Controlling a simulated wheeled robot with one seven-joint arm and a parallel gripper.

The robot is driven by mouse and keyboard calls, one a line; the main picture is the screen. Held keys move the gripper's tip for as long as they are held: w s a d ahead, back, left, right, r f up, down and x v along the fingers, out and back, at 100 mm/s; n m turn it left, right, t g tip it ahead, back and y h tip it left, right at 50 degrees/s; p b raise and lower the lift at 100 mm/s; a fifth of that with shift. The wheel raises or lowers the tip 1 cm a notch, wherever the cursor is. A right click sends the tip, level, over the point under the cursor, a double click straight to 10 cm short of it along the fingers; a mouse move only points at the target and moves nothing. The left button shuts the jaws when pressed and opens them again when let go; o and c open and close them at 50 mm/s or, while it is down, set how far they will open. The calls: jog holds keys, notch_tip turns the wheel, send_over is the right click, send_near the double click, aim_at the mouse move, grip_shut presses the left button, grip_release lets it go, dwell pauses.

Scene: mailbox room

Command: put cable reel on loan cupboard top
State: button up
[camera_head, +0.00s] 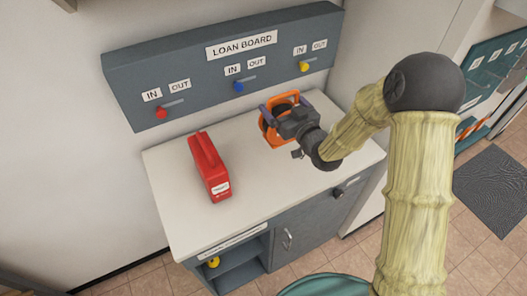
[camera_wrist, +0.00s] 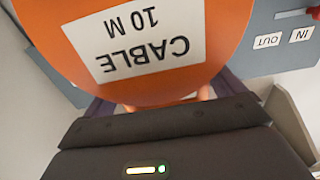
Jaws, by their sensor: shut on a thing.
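The cable reel (camera_head: 267,130) is orange and is over the back right part of the pale loan cupboard top (camera_head: 240,215), near the wall. I cannot tell whether it touches the top. My gripper (camera_head: 282,107) is shut on the reel, and its dark body hides part of it. In the wrist view the reel (camera_wrist: 140,45) fills the upper middle, with its white label "CABLE 10 M" upside down. The gripper's purple-grey fingers (camera_wrist: 160,100) show on either side of it.
A red case (camera_head: 209,168) stands on the cupboard top, left of the reel. The loan board (camera_head: 225,60) with red, blue and yellow knobs is on the wall behind. The front middle of the top is clear. A yellow object (camera_head: 213,262) sits in the open shelf below.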

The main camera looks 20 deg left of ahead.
jog(key=shift+f+p, duration=0.8)
jog(key=shift+f, duration=2.05)
jog(key=shift+f+p, duration=0.6)
jog(key=shift+f, duration=1.5)
jog(key=o, duration=1.7)
jog(key=shift+f, duration=0.15)
jog(key=shift+d, duration=0.1)
